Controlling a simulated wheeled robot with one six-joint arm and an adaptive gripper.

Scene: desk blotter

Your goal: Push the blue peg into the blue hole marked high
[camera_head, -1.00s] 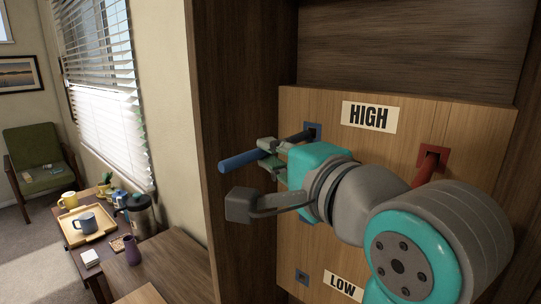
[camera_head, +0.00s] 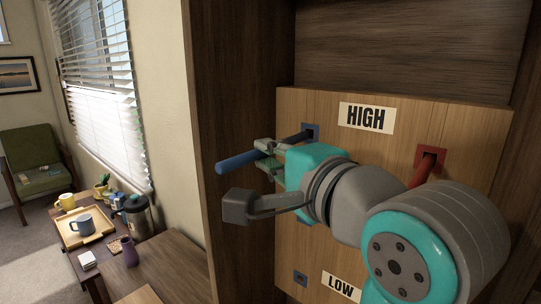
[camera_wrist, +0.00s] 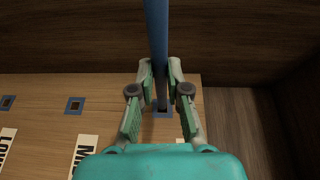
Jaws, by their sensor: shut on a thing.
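The blue peg (camera_head: 236,162) lies roughly level, its far end at the blue-framed hole (camera_head: 311,128) beside the HIGH label (camera_head: 366,117). My gripper (camera_head: 266,150) is shut on the peg partway along it, with a long length sticking out to the left. In the wrist view the peg (camera_wrist: 157,45) runs down between the fingers (camera_wrist: 160,78) to the blue-framed hole (camera_wrist: 167,113). The peg's end seems to meet the hole's opening; I cannot tell how deep it is inside.
Another blue-framed hole (camera_head: 300,278) is near the LOW label (camera_head: 341,288). A dark cabinet wall (camera_head: 236,80) stands left of the board.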

